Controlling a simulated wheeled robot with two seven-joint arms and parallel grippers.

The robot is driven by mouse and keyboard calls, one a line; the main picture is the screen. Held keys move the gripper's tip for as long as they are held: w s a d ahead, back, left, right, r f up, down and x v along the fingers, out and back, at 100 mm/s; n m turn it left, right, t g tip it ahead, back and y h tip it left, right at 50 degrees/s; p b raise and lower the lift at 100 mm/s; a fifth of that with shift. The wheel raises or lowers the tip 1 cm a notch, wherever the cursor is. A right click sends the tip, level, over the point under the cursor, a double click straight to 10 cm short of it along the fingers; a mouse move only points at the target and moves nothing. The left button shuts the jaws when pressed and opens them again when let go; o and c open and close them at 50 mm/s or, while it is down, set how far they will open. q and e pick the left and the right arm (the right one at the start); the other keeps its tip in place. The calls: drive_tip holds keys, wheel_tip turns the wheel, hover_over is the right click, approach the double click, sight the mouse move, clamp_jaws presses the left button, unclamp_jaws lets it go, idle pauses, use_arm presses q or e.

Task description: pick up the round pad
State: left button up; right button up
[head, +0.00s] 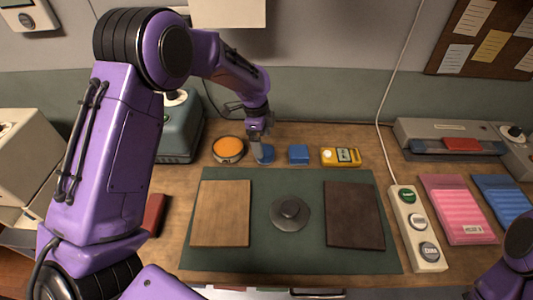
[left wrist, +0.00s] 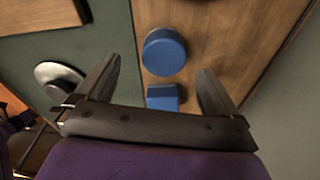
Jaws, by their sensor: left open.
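The round pad (head: 265,154) is a blue disc lying on the wooden desk top, just beyond the green mat. My left gripper (head: 259,141) is over it and partly covers it in the head view. In the left wrist view the round pad (left wrist: 164,50) shows whole, in line with the gap between the fingers. The left gripper (left wrist: 160,70) is open and empty there. I cannot tell its exact height above the pad. My right gripper is out of view; only part of the right arm shows at the lower right.
A blue square block (head: 298,154) sits just right of the pad, an orange-topped round tin (head: 228,149) to its left. A yellow device (head: 341,156) lies further right. The green mat (head: 263,256) holds two boards and a grey knobbed disc (head: 290,213).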

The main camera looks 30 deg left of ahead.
sight(265, 150)
use_arm(q)
drive_tip(key=f, duration=0.1)
drive_tip(key=f+p, duration=0.1)
drive_tip(key=f, duration=0.3)
drive_tip(key=shift+w+d+p, duration=0.3)
drive_tip(key=shift+w+d, duration=0.05)
drive_tip(key=shift+w+f, duration=0.1)
drive_tip(key=shift+f, duration=0.3)
drive_tip(key=c, duration=1.1)
drive_tip(key=shift+r, duration=0.1)
drive_tip(key=shift+c, duration=0.2)
wheel_tip(265, 150, up, 3)
drive_tip(key=shift+f+b, duration=0.2)
drive_tip(key=shift+b, duration=0.65)
drive_tip(key=s+d+r+b, duration=0.2)
drive_tip(key=s+r, duration=0.8)
drive_tip(key=s, duration=0.4)
drive_tip(key=shift+d+r, duration=0.2)
drive_tip(key=shift+d, duration=0.15)
